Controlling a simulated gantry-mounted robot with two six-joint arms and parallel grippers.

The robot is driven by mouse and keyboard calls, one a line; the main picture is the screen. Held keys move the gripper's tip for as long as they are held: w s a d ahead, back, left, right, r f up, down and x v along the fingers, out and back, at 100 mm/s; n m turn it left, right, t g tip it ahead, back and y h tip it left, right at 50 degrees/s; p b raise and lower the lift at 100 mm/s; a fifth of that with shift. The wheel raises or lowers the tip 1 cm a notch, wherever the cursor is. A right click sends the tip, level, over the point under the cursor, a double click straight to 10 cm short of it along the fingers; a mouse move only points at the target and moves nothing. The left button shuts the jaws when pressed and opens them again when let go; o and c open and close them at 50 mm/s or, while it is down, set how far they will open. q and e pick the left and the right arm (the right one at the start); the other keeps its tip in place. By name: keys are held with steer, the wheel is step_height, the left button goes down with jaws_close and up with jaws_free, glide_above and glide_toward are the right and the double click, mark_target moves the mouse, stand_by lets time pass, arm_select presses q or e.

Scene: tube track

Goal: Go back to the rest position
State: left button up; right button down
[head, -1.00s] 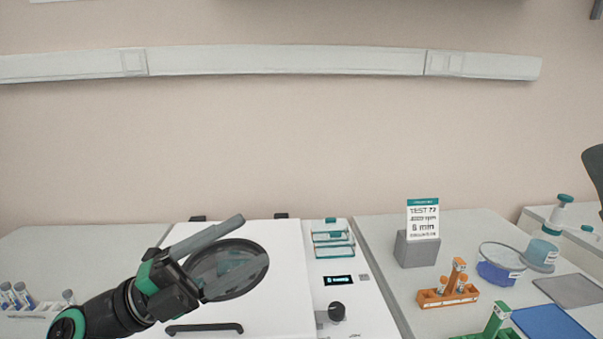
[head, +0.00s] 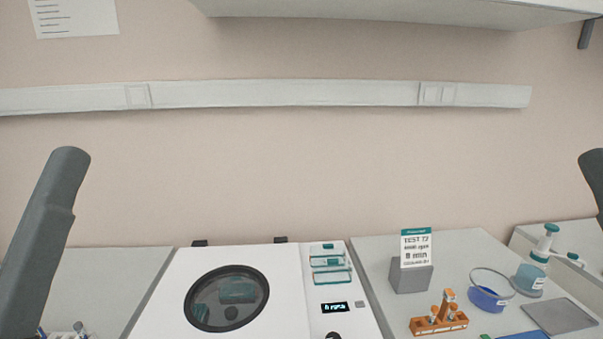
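Neither gripper shows in the head view now. A grey link of my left arm (head: 42,235) stands at the left edge, and a grey link of my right arm (head: 594,180) shows at the right edge. The white centrifuge (head: 165,310) is at the bottom centre with its lid closed. Its round dark window (head: 227,298) is in full view. Its small display (head: 335,307) is lit, but its text is too small to read.
An orange tube rack (head: 438,326) stands right of the centrifuge, before a grey block (head: 411,277) holding a sign (head: 416,248). A shelf (head: 400,12) hangs above.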

step_height(320, 180, up, 30)
steer(key=p, duration=2.7)
steer(key=shift+r, duration=0.15)
